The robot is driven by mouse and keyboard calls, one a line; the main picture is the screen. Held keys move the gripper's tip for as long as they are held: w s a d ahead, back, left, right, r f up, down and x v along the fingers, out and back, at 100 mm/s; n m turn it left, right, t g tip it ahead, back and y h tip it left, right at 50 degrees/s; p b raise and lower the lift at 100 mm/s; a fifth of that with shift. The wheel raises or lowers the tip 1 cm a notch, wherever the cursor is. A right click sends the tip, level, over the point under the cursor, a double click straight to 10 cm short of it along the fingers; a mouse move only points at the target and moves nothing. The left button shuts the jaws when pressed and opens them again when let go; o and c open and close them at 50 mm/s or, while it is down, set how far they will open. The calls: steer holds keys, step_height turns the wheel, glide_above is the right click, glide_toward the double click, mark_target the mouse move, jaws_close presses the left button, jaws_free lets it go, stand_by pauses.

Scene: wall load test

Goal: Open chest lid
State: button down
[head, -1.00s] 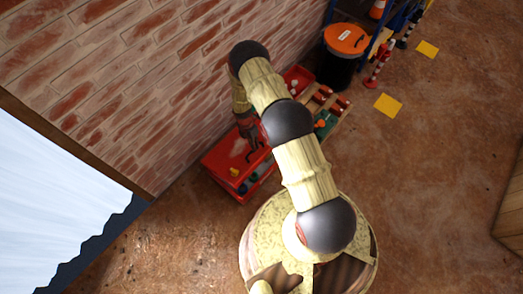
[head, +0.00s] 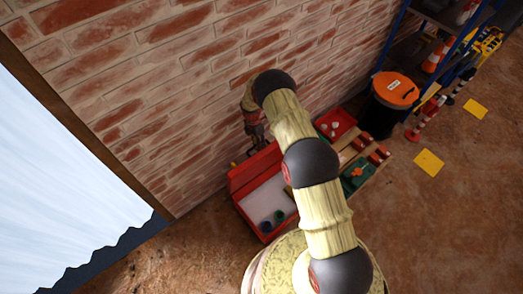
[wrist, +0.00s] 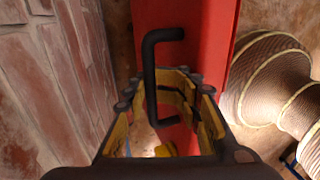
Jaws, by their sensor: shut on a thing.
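The red chest (head: 240,209) stands on the floor against the brick wall in the head view. Its lid (head: 254,168) is raised and tilted up towards the wall. The pale inside shows, with small dark blue and green round things (head: 270,222) near its front end. My gripper (wrist: 166,92) is shut on the black handle (wrist: 151,78) in the wrist view, with its fingers around the bar. The red lid also shows behind the handle in the wrist view (wrist: 203,35). In the head view my gripper is small and partly hidden at the lid's upper edge.
The brick wall (head: 190,90) is close behind the lid and beside my gripper. To the right are a small red bin (head: 337,120), a wooden rack (head: 376,165) with coloured things, an orange-topped black barrel (head: 395,92) and blue shelving.

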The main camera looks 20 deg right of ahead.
steer(key=shift+w+a+f, duration=0.25)
steer(key=shift+w+f, duration=0.15)
steer(key=c, duration=1.9)
jaws_free()
steer(key=shift+d, duration=0.1)
steer(key=shift+w+r, duration=0.15)
steer(key=shift+w+r, duration=0.1)
steer(key=shift+r, duration=0.15)
step_height(320, 180, up, 12)
steer(key=w+a, duration=0.1)
steer(key=w, duration=0.1)
steer(key=shift+f, duration=0.25)
